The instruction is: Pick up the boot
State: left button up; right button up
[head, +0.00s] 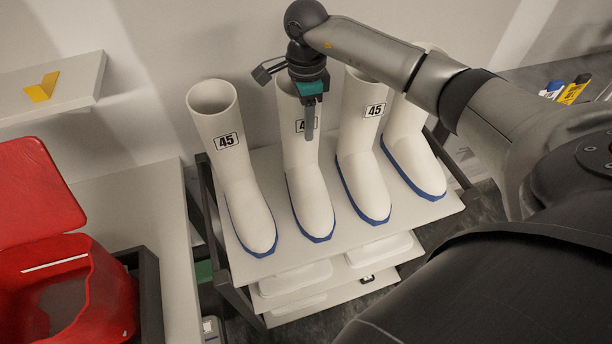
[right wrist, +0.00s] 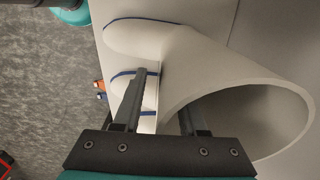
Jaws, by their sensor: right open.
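Several white boots with blue soles stand upright in a row on a white-topped rack (head: 410,213). The second boot from the left (head: 309,195) has my right gripper (head: 309,126) at its upper shaft, partly covering its top and its "45" label. In the right wrist view this gripper (right wrist: 161,92) is open, its fingers apart at the rim of a boot (right wrist: 215,60) with a wide round opening. One finger is outside the shaft; the other is at the rim, its tip hidden. Whether they touch the boot I cannot tell. My left gripper is out of view.
Boots stand close on both sides: the leftmost (head: 240,180), the third (head: 360,165) and the rightmost (head: 412,150), partly hidden by my right arm. A red open bin (head: 45,285) stands at the lower left. A shelf with a yellow object (head: 42,88) is at the upper left.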

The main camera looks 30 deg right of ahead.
jog(key=shift+f, duration=0.25)
dwell(0.5)
grip_shut()
dwell(0.4)
dwell(1.0)
